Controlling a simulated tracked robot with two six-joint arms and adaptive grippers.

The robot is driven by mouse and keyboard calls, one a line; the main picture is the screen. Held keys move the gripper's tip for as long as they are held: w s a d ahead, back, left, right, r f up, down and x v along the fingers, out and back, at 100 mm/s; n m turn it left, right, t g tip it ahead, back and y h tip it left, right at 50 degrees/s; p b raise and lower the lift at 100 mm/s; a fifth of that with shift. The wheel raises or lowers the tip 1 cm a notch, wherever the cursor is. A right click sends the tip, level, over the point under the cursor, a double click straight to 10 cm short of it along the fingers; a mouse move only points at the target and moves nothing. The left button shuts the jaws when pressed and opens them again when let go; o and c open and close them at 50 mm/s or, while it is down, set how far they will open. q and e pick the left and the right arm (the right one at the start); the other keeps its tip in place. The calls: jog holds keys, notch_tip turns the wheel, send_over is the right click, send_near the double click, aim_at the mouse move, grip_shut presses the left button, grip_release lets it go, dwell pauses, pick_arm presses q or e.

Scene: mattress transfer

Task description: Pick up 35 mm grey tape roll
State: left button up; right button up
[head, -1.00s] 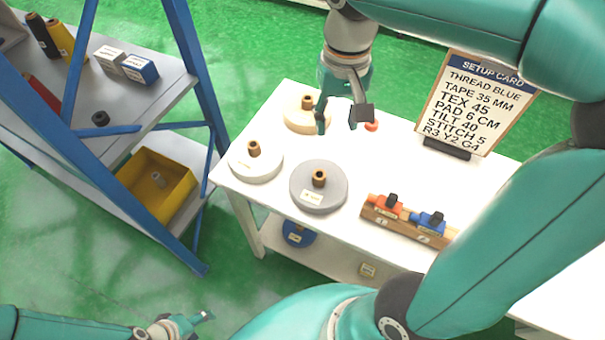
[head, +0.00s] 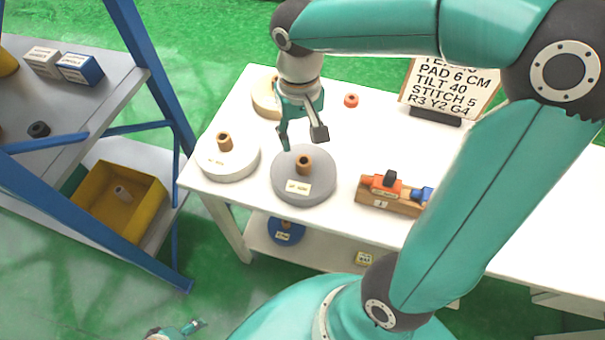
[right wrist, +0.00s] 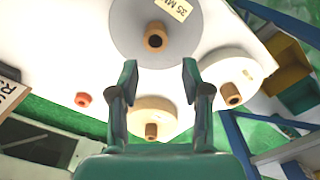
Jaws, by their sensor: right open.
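The grey tape roll (head: 322,178) lies flat on the white table in the head view. It has a brown core standing up in its middle and a pale label. In the right wrist view the grey roll (right wrist: 134,28) is at the top, and its label starts with "35 M". My right gripper (head: 302,138) is open and empty, above the far edge of the grey roll; its fingers (right wrist: 160,68) point toward the roll's core in the wrist view. My left gripper (head: 187,328) shows only partly at the bottom edge; its jaws are unclear.
A white roll (head: 240,166) lies left of the grey one, and a cream roll (head: 262,100) behind. A small red ring (head: 351,100), a wooden rack (head: 385,205) with orange and blue pieces, and a setup card (head: 450,85) stand to the right. A blue-framed shelf (head: 150,90) is left.

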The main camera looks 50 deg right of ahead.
aim_at(301, 162)
notch_tip(301, 162, down, 9)
jog(key=shift+s+b, duration=0.1)
jog(key=shift+b, duration=0.25)
grip_shut()
dwell(0.3)
